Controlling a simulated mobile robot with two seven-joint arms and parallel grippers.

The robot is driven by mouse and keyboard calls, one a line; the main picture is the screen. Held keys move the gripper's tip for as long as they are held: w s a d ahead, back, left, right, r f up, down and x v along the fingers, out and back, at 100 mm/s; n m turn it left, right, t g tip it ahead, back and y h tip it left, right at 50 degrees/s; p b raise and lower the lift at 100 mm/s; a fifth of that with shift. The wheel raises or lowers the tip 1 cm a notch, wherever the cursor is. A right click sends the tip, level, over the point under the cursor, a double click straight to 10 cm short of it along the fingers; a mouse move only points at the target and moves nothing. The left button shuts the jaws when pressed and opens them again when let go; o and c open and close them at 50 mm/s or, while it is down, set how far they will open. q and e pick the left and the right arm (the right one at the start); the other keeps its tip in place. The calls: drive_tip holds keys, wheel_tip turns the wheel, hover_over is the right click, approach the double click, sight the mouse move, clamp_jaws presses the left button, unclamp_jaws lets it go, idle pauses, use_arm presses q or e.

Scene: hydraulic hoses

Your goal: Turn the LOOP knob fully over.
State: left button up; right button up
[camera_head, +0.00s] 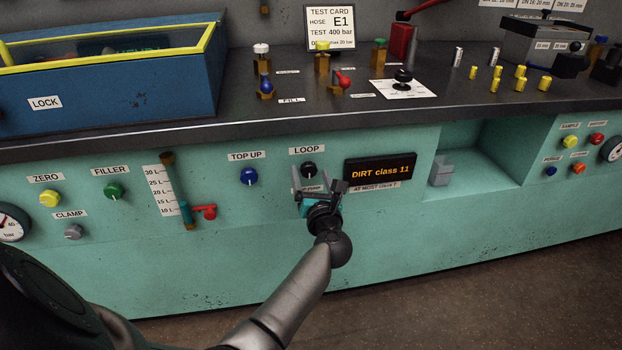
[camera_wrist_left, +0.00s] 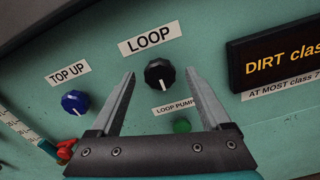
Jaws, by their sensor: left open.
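The black LOOP knob (camera_head: 308,170) is on the teal front panel under its LOOP label (camera_head: 307,150). In the left wrist view the knob (camera_wrist_left: 160,74) shows whole, with its white pointer line toward the bottom. My left gripper (camera_head: 310,178) is open in front of the panel. In the left wrist view its two fingers (camera_wrist_left: 160,85) stand either side of the knob in the picture, with nothing between them touching it that I can see. A green round part (camera_wrist_left: 182,126) shows below the LOOP PUMP label (camera_wrist_left: 174,107). My right gripper is not in view.
The blue TOP UP knob (camera_head: 249,176) is left of LOOP. A display (camera_head: 380,169) reading "DIRT class 11" is close on the right. A red valve handle (camera_head: 206,211) sticks out at the sight tube. The dark worktop edge (camera_head: 280,128) overhangs above.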

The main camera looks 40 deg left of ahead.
use_arm(q)
clamp_jaws()
idle(0.7)
